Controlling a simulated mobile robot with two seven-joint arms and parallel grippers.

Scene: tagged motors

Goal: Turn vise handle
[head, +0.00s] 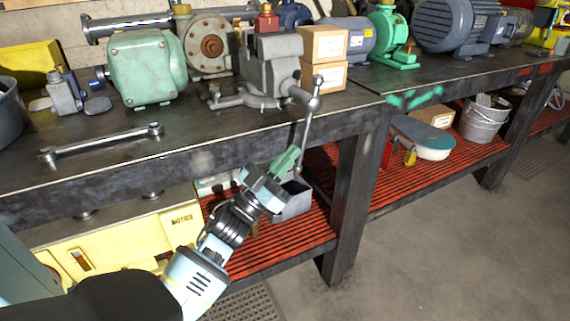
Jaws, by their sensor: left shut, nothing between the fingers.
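A grey vise (272,62) stands on the workbench near its front edge. Its handle (307,120) is a thin metal bar with a ball at the top; it hangs down past the bench edge, tilted slightly. My left gripper (288,160) is in front of the bench, below the tabletop. Its greenish fingers are shut with nothing seen between them. They are close to the lower part of the handle; I cannot tell whether they touch it. My right gripper is not in view.
A wrench (103,145) lies on the dark workbench (205,160) at left. A green motor (147,70) and two small boxes (323,60) flank the vise. A bench leg (350,205) stands right of my gripper. Red slatted shelves (415,185) lie below. Open floor is at right.

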